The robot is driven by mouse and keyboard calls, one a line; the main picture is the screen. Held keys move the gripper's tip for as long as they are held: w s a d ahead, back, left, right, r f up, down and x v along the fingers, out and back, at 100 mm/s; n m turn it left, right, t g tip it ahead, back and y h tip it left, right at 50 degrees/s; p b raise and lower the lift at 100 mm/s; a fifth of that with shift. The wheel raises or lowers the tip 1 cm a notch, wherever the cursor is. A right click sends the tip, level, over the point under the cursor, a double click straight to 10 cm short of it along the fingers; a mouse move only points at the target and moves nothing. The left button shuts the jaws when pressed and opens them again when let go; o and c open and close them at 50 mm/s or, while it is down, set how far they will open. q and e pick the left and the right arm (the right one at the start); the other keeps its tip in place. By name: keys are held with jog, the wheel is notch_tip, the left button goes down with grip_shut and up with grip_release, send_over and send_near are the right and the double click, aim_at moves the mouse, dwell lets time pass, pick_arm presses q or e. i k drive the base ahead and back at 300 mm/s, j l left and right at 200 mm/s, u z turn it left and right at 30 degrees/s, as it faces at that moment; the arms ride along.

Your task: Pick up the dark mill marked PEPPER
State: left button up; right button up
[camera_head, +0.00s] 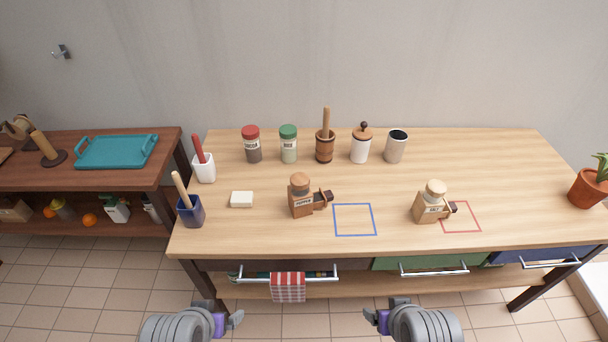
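The dark brown mill marked PEPPER (301,196) stands upright on the wooden table, left of the blue square outline (354,235). A small drawer or handle sticks out of its right side. A lighter mill marked SALT (429,205) stands to the right, beside the red square outline (472,231). My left gripper (238,318) and my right gripper (371,317) are low in front of the table's front edge, apart from both mills. Only part of each gripper shows, and I cannot tell how far their fingers are apart.
Jars (252,146), a wooden mortar (325,148) and cups line the back. A blue holder (191,211), a white holder (204,168) and a white block (242,199) stand at left. A checked towel (288,287) hangs from a front handle. A potted plant (588,189) stands far right.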

aim_at(300, 203)
jog(key=i+l, duration=0.1)
jog(key=l, duration=0.55)
jog(key=l+u, duration=0.1)
jog(key=u, duration=0.3)
jog(key=l+u, duration=0.1)
jog(key=u, duration=0.3)
jog(key=l+u, duration=0.1)
jog(key=u, duration=0.35)
jog(key=l+u, duration=0.1)
jog(key=u, duration=0.3)
